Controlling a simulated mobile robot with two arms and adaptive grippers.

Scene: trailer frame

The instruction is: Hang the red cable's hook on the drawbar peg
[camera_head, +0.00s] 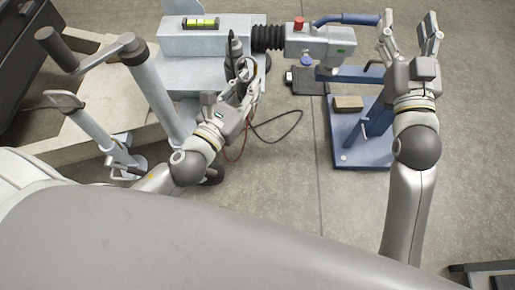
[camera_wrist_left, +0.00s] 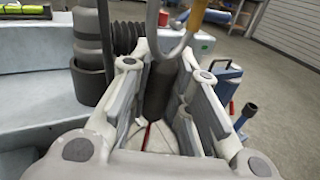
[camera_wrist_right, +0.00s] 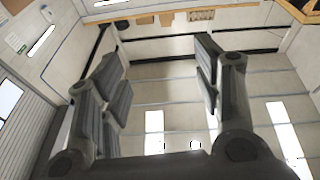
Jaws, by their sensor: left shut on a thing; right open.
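My left gripper (camera_head: 243,92) is shut on a dark grey cylindrical grip (camera_wrist_left: 157,90) beside the drawbar (camera_head: 210,42). A curved grey metal hook (camera_wrist_left: 168,45) with a yellowish part rises above the grip in the left wrist view. A bit of red cable (camera_wrist_left: 147,135) shows below between the fingers; a thin reddish line also hangs under this gripper in the head view. A dark, tapered upright piece (camera_head: 235,48) stands just behind the gripper, left of it in the left wrist view (camera_wrist_left: 88,45). I cannot make out the peg for certain. My right gripper (camera_head: 408,38) is open and empty.
Black bellows (camera_head: 268,38) lead to the coupling head (camera_head: 322,45) with a red knob (camera_head: 299,23). A blue stand (camera_head: 362,140) is below right. A black cable loops over the floor. Upright grey posts (camera_head: 155,95) stand left of my left arm.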

